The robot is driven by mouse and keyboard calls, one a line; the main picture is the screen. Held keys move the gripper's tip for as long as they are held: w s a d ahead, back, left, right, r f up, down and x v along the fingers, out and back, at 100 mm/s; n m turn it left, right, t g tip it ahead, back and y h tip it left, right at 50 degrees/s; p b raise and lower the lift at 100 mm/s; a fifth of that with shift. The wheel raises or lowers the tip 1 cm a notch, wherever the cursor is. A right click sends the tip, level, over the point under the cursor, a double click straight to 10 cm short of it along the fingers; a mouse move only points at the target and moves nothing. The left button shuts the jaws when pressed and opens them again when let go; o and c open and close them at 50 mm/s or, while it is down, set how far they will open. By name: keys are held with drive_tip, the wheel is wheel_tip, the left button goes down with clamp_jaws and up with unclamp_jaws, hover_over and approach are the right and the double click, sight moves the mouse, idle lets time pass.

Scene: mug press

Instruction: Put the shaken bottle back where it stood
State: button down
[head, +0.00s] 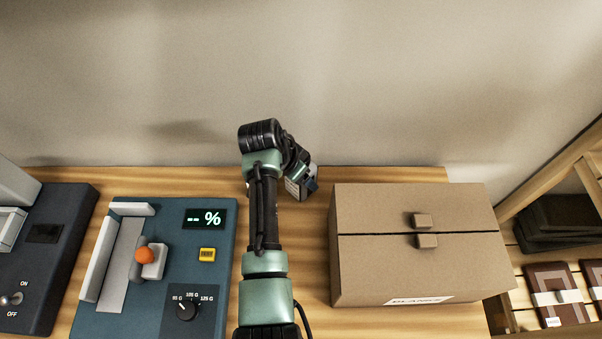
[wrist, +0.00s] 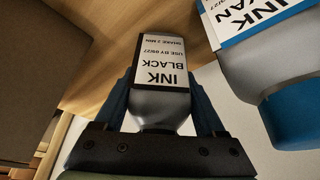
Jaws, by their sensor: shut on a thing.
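My gripper (wrist: 162,92) is shut on the black ink bottle (wrist: 164,66), with one finger on each side of it. The bottle is grey with a white label reading INK BLACK, and it appears upside down in the wrist view. A second bottle, the cyan ink bottle (wrist: 283,100), is grey and blue with a white label and is close by on the right of the wrist view. In the head view my gripper (head: 303,186) is at the back of the table, left of the cardboard box, largely hidden by my arm. I cannot tell whether the held bottle touches the table.
A closed cardboard box (head: 380,268) with two small tabs stands right of my arm. A blue press (head: 215,262) with a dial and display stands left, and a dark switch unit (head: 42,275) is farther left. A wooden shelf (head: 550,180) is at the right. The wall is behind.

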unclamp_jaws()
drive_tip(key=v, duration=1.2)
drive_tip(key=shift+p, duration=0.3)
drive_tip(key=shift+s, duration=0.1)
